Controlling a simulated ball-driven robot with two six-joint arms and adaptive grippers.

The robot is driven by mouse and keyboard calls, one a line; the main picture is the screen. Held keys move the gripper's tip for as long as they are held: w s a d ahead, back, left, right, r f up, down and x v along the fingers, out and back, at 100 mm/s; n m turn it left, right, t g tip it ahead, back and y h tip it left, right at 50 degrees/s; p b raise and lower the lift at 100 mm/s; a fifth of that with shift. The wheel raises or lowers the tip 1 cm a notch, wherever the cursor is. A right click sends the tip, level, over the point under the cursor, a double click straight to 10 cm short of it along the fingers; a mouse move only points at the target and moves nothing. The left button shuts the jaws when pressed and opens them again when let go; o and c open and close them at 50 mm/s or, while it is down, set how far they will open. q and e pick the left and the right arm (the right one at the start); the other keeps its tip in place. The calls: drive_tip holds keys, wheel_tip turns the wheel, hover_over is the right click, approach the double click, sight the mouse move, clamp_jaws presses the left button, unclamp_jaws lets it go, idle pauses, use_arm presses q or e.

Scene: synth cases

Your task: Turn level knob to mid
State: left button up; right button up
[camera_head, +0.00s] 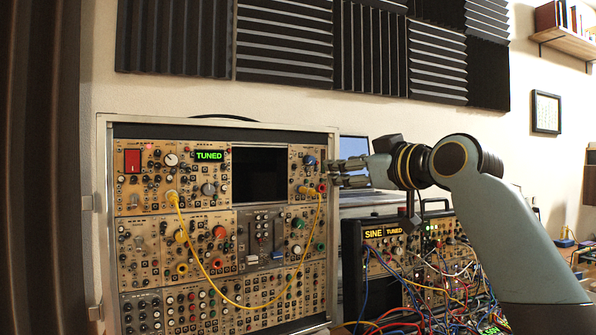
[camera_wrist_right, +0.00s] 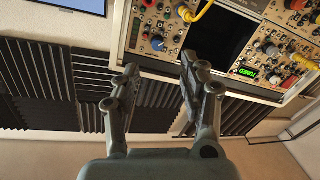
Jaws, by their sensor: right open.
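A tall synth case (camera_head: 226,280) with a silver frame stands at the left. A blue knob (camera_head: 309,160) sits on its upper right module; I cannot read the label, so I cannot tell if it is the level knob. The blue knob also shows in the right wrist view (camera_wrist_right: 158,43). My right gripper (camera_head: 335,173) is just right of this knob at the case's right edge. In the right wrist view, my right gripper (camera_wrist_right: 158,75) has its fingers apart with nothing between them, and the knob shows beyond the fingertips. My left gripper is not in view.
A yellow cable (camera_head: 226,291) hangs from the upper left module to a socket below the blue knob. A second synth case (camera_head: 352,245) with many tangled cables stands at the right under my arm. A laptop (camera_head: 354,148) is behind my gripper.

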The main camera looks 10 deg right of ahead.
sight(312, 161)
drive_tip(key=x, duration=0.3)
drive_tip(key=r+x, duration=0.1)
drive_tip(key=x, duration=0.2)
drive_tip(key=shift+r+p, duration=0.2)
drive_tip(key=shift+p, duration=0.2)
drive_tip(key=x, duration=0.3)
drive_tip(key=shift+w+a, duration=0.2)
drive_tip(key=shift+w, duration=0.45)
drive_tip(key=shift+w+a+f, duration=0.1)
drive_tip(key=shift+w, duration=0.15)
drive_tip(key=shift+s, duration=0.1)
drive_tip(key=shift+c, duration=2.3)
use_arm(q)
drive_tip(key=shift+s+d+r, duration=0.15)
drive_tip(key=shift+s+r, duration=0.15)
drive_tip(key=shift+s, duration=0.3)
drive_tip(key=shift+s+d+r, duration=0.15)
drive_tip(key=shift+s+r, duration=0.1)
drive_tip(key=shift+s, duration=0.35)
use_arm(e)
clamp_jaws()
